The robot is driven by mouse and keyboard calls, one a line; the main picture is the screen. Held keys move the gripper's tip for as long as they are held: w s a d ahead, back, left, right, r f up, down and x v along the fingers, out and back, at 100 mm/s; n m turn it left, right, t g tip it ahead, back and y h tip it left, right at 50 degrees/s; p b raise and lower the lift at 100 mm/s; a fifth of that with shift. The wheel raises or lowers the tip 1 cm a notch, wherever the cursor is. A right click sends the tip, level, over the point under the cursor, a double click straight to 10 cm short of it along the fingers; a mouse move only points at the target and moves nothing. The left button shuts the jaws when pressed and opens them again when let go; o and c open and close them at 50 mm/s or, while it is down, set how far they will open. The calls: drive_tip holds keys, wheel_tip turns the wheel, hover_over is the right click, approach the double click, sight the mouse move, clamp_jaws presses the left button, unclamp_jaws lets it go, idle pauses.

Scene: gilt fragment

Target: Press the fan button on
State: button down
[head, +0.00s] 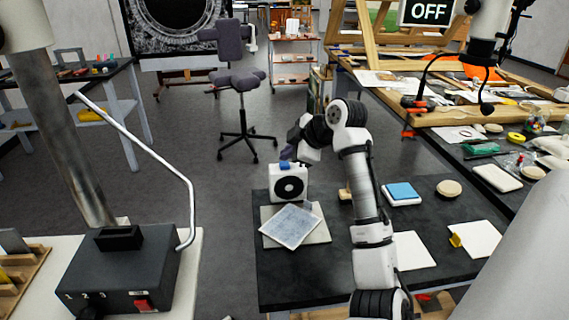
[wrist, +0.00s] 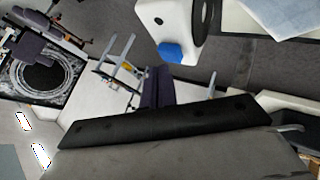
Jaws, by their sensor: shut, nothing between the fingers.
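The fan (head: 300,190) is a small white box with a round black front, standing on the dark table. Its blue button (head: 285,165) is on top. The fan's back is hidden.
A tilted grey panel (head: 291,226) lies on a pale board in front of the fan. A blue-topped white block (head: 401,193) and a round wooden disc (head: 448,188) sit to the right. A grey control box (head: 120,270) stands at the left. An office chair (head: 240,90) is behind.

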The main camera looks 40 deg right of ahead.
sight(288, 165)
drive_tip(key=shift+f, duration=0.1)
idle(0.3)
drive_tip(key=shift+f, duration=0.4)
idle(0.4)
drive_tip(key=shift+r, duration=0.5)
wheel_tip(288, 165, up, 6)
drive_tip(key=p, duration=0.4)
drive_tip(key=shift+p, duration=0.4)
